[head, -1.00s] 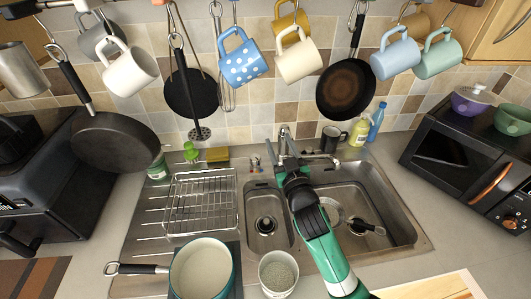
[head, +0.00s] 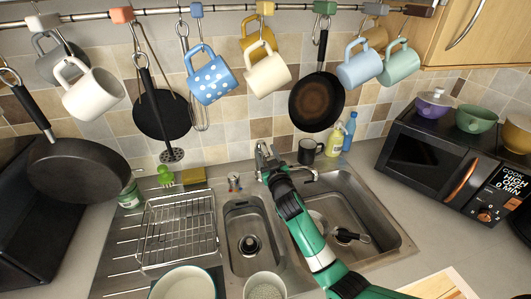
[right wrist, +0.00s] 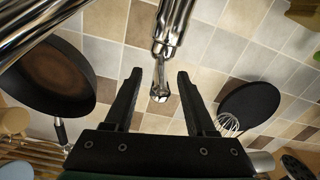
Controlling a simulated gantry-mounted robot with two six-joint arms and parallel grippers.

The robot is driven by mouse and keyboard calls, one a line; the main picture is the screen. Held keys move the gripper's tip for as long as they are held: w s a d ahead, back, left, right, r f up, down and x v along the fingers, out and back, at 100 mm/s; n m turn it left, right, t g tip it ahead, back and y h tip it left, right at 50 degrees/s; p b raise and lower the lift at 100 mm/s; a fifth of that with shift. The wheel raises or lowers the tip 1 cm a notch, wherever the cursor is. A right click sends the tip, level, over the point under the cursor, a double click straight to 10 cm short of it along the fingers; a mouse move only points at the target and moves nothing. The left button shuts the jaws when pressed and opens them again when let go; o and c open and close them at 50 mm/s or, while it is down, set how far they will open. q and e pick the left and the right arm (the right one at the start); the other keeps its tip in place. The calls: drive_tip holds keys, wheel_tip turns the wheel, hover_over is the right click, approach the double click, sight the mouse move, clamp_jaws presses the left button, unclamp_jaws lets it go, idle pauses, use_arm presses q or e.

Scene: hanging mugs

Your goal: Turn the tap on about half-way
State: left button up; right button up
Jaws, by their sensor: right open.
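The chrome tap (head: 262,152) stands behind the double sink, its spout reaching right over the right-hand bowl. My right gripper (head: 266,168) is at the tap, with its arm coming in from the lower right across the sink. In the right wrist view the right gripper (right wrist: 159,76) is open. A rounded chrome end of the tap (right wrist: 160,92) appears between the two fingers, with visible gaps on both sides. The gripper and arm hide part of the tap in the head view. My left gripper is not in view.
A dark mug (head: 309,151), a yellow bottle (head: 334,140) and a blue bottle (head: 350,132) stand right of the tap. A wire rack (head: 178,228) is left of the sink. Mugs and a black pan (head: 317,102) hang above. A microwave (head: 440,160) stands at right.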

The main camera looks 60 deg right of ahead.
drive_tip(key=shift+w+d, duration=0.25)
drive_tip(key=shift+d, duration=0.05)
clamp_jaws()
idle(1.3)
